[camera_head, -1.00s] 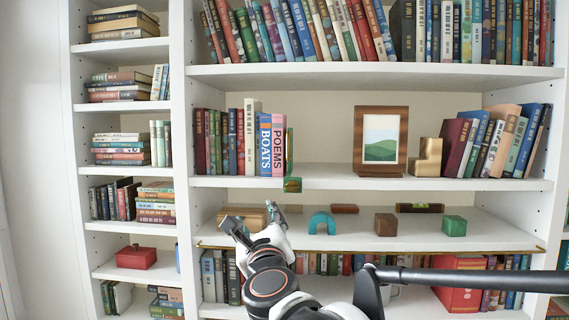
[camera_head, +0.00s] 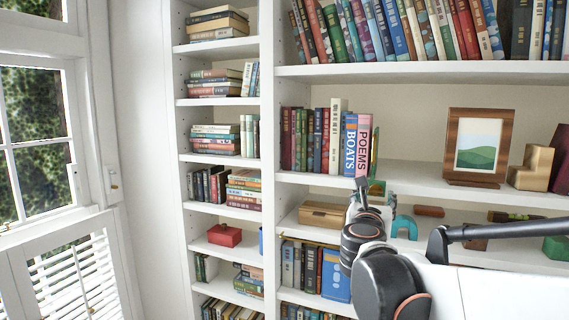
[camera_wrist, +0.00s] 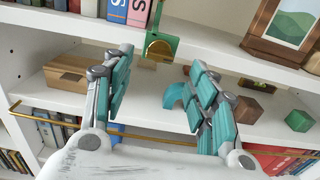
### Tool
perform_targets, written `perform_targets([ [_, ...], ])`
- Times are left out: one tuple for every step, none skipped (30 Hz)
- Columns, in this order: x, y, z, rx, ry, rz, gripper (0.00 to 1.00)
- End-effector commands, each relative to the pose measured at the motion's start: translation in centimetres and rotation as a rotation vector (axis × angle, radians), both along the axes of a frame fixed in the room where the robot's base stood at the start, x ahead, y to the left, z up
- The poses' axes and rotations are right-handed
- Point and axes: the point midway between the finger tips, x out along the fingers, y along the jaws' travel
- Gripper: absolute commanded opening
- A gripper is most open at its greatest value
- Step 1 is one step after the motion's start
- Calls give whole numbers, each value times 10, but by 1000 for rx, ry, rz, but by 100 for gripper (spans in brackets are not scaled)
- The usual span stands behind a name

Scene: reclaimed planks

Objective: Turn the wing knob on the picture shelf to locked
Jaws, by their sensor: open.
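The picture shelf (camera_head: 430,186) is a white board carrying a framed hill picture (camera_head: 478,147). At its front edge, below the BOATS and POEMS books, is a green bracket with a brass-coloured wing knob (camera_wrist: 159,48). In the head view the green piece (camera_head: 377,187) is partly hidden by my gripper (camera_head: 362,190). In the wrist view my gripper (camera_wrist: 160,75) is open and empty, its teal-padded fingers wide apart. The knob shows beyond and between the fingers, apart from them. I cannot tell which way the knob is set.
The shelf below holds a wooden box (camera_wrist: 70,74), a teal arch (camera_wrist: 178,95), a brown block (camera_wrist: 244,110) and a green block (camera_wrist: 299,121). A brass rail (camera_wrist: 150,137) runs along its front. A window (camera_head: 35,140) stands at the left.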

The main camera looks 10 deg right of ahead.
Motion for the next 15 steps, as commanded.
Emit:
perform_targets([
  [9,-7,2,0,0,-3,53],
  [13,-9,2,0,0,-2,53],
  [18,-12,2,0,0,-2,53],
  [22,-15,2,0,0,-2,53],
  [25,-17,2,-1,1,-2,53],
  [29,-21,1,-1,1,-2,53],
  [32,-22,1,-1,1,-1,53],
  [35,-24,1,-1,1,-1,53],
  [39,-26,1,-1,1,-1,53],
  [41,-27,1,-1,1,-1,53],
  [43,-29,1,-1,1,-1,53],
  [45,-30,1,-1,1,-1,53],
  [46,-31,1,-1,1,-1,53],
  [48,-32,1,-1,1,0,53],
  [49,-33,1,-1,1,0,53],
])
